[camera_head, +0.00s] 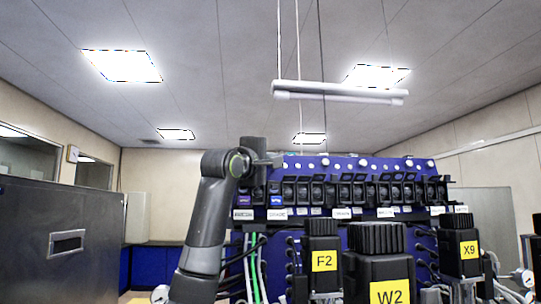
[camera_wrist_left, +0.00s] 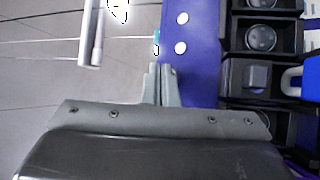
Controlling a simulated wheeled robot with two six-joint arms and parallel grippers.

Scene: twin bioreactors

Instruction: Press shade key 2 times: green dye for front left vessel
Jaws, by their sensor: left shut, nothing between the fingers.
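My left arm rises from the bottom in the head view, and its gripper (camera_head: 272,160) is at the upper left corner of a blue panel (camera_head: 305,163). In the left wrist view the gripper (camera_wrist_left: 160,70) has its fingers together and empty, beside the blue panel (camera_wrist_left: 203,70). A row of black switch housings (camera_head: 345,190) crosses the panel, with small white labels below. Two housings at the left end show blue parts, one of them a blue key (camera_head: 277,200). The label (camera_head: 277,213) under it is too small to read surely. My right gripper is out of view.
Black-capped units labelled F2 (camera_head: 324,262), W2 (camera_head: 388,292) and X9 (camera_head: 468,249) stand before the panel. Green tubes (camera_head: 252,265) hang at its left. A dark cabinet (camera_head: 60,240) stands far left. White round knobs (camera_wrist_left: 180,48) line the panel's top.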

